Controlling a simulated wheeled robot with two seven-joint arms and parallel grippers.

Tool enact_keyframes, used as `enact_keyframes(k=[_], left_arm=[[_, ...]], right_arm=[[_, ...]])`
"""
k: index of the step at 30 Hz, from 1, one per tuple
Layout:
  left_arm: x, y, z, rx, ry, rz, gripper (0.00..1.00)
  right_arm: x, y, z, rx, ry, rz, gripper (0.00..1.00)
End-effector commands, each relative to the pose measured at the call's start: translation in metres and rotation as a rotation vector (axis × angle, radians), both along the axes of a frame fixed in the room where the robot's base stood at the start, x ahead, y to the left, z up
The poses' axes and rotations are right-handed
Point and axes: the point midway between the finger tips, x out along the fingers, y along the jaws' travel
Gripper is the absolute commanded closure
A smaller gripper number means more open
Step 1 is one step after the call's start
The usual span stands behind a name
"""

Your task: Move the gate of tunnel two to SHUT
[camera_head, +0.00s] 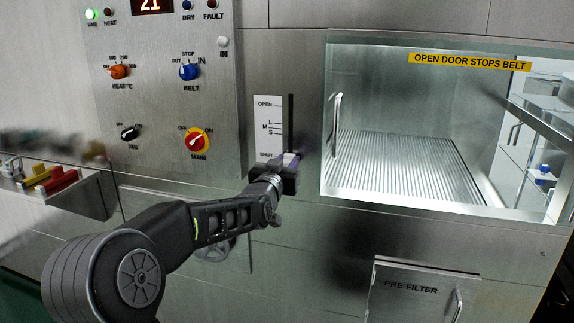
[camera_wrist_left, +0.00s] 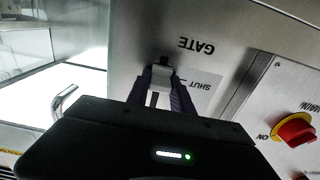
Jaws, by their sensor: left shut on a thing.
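The gate scale (camera_head: 268,128) is a white plate marked OPEN, L, M, S and SHUT beside a dark vertical slot (camera_head: 290,118). My left gripper (camera_head: 291,164) is at the lower end of this slot, level with the SHUT mark. In the left wrist view its fingers (camera_wrist_left: 160,85) are shut on a pale gate knob (camera_wrist_left: 161,71), next to the SHUT label (camera_wrist_left: 203,85) and below the word GATE (camera_wrist_left: 196,45). The gripper hides part of the knob and the slot's bottom. No tunnel number shows near the scale. My right gripper does not show.
A control panel (camera_head: 160,90) with knobs and a red MAIN switch (camera_head: 197,140) is left of the scale. A glass door with a handle (camera_head: 336,110) is close on the right. A PRE-FILTER panel (camera_head: 415,296) is below. A tray (camera_head: 70,203) sticks out at left.

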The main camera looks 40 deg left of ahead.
Motion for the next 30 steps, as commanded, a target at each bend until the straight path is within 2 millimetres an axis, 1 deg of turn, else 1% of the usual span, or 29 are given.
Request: enact_keyframes(k=[1, 4, 5, 12, 13, 20, 23, 26, 30], left_arm=[[0.0, -0.001, -0.008, -0.007, 0.017, -0.002, 1.0], [0.0, -0.001, -0.009, -0.008, 0.019, -0.002, 1.0], [0.0, -0.001, -0.009, -0.008, 0.019, -0.002, 0.72], [0.0, 0.0, -0.006, -0.006, 0.013, -0.001, 0.52], [0.0, 0.0, -0.006, -0.006, 0.013, -0.001, 0.51], [0.0, 0.0, -0.004, -0.004, 0.01, -0.001, 0.51], [-0.004, -0.002, -0.004, -0.003, 0.009, -0.001, 0.51], [-0.013, -0.005, -0.004, -0.002, 0.01, -0.001, 0.51], [-0.033, -0.012, -0.004, -0.002, 0.01, -0.001, 0.51]], right_arm=[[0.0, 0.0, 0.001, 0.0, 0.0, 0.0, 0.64], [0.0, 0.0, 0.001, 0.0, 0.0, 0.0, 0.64], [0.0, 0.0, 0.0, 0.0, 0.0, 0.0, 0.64], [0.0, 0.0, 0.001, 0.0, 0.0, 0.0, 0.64], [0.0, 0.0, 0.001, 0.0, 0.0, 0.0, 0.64], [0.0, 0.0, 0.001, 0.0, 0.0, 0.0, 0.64], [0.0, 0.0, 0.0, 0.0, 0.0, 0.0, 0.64], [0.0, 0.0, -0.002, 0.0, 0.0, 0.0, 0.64], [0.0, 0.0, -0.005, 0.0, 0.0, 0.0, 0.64]])
